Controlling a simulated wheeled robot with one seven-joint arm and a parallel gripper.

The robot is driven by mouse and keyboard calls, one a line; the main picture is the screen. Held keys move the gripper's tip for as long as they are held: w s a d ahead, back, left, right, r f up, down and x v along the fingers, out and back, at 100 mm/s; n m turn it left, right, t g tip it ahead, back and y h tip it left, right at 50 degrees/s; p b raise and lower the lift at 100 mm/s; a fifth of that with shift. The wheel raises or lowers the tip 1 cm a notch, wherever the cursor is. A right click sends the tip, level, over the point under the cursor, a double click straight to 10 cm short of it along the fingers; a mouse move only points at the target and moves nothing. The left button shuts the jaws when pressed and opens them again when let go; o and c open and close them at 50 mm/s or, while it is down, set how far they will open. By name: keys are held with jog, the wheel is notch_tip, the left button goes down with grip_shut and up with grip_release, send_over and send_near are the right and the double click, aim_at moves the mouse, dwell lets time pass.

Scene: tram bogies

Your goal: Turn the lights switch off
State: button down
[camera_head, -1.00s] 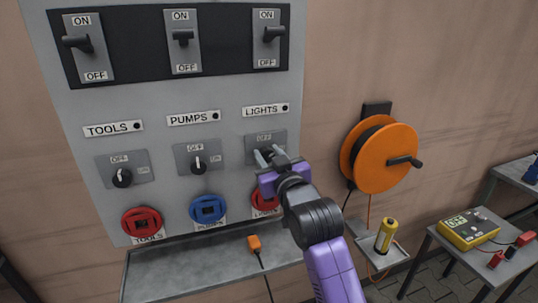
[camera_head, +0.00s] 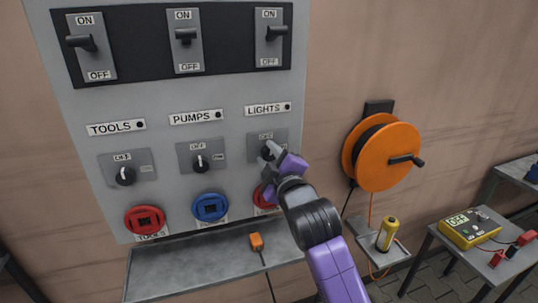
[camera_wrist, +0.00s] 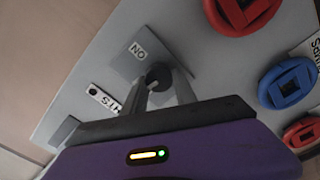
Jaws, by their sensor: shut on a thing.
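The lights switch is a dark rotary knob (camera_wrist: 157,75) on a grey plate (camera_head: 282,143) below the LIGHTS label (camera_head: 267,109). The plate has OFF at its top; an ON mark (camera_wrist: 138,50) shows in the wrist view. My gripper (camera_head: 268,152) is at this knob, its two fingers on either side of it and shut on it. The fingers partly cover the knob in the head view, so its exact angle is unclear. The wrist view shows both fingertips (camera_wrist: 160,88) around the knob.
TOOLS (camera_head: 125,176) and PUMPS (camera_head: 200,163) knobs sit to the left. Lever switches (camera_head: 276,33) line the panel top. Red and blue sockets (camera_head: 210,208) and a grey shelf (camera_head: 205,266) lie below. An orange cable reel (camera_head: 400,140) is on the wall to the right.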

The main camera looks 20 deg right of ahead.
jog(key=shift+n, duration=0.7)
jog(key=shift+n, duration=0.3)
jog(key=c, duration=1)
grip_release()
jog(key=shift+s, duration=0.1)
jog(key=s+b, duration=0.1)
jog(key=s, duration=0.6)
jog(key=shift+s, duration=0.35)
